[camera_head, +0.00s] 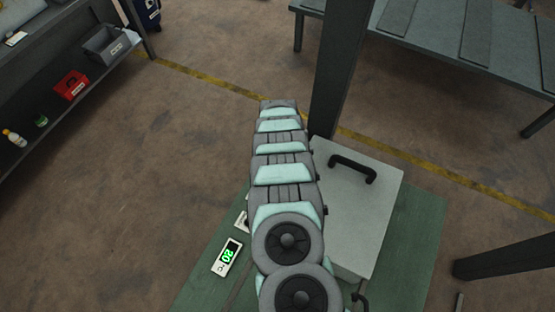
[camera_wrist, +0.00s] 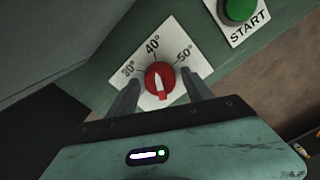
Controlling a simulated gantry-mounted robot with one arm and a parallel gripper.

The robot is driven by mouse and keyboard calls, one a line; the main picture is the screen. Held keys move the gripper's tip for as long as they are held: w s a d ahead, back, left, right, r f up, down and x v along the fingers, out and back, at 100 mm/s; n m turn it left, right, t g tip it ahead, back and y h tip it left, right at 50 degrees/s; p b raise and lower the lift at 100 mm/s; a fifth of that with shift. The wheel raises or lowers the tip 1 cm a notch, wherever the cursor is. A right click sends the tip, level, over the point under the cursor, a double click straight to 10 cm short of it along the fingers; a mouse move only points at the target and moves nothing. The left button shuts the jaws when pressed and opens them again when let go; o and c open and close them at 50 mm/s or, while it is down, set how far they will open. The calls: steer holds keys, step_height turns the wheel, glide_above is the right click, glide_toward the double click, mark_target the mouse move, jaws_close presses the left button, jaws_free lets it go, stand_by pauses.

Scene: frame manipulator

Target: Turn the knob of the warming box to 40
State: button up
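The red knob (camera_wrist: 160,79) sits on a white dial plate (camera_wrist: 182,36) marked 30°, 40° and 50°. A white mark runs along the knob, with its broad end toward my gripper, away from the numbers. My gripper (camera_wrist: 161,76) is open, with one dark finger on each side of the knob and small gaps visible. The warming box appears in the head view as a pale grey lid (camera_head: 350,220) with a black handle. A display (camera_head: 227,257) beside it shows green digits reading 20. My arm hides the knob and gripper in the head view.
A green START button (camera_wrist: 238,10) is near the dial. The box stands on a green surface (camera_head: 425,235). A dark post (camera_head: 340,70) rises behind it. A shelf with a red bin (camera_head: 71,85) and a grey bin (camera_head: 107,45) is at left.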

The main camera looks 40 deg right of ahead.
steer(key=shift+o, duration=0.2)
step_height(320, 180, up, 11)
steer(key=shift+b, duration=0.4)
stand_by(0.4)
steer(key=shift+f, duration=0.1)
stand_by(0.4)
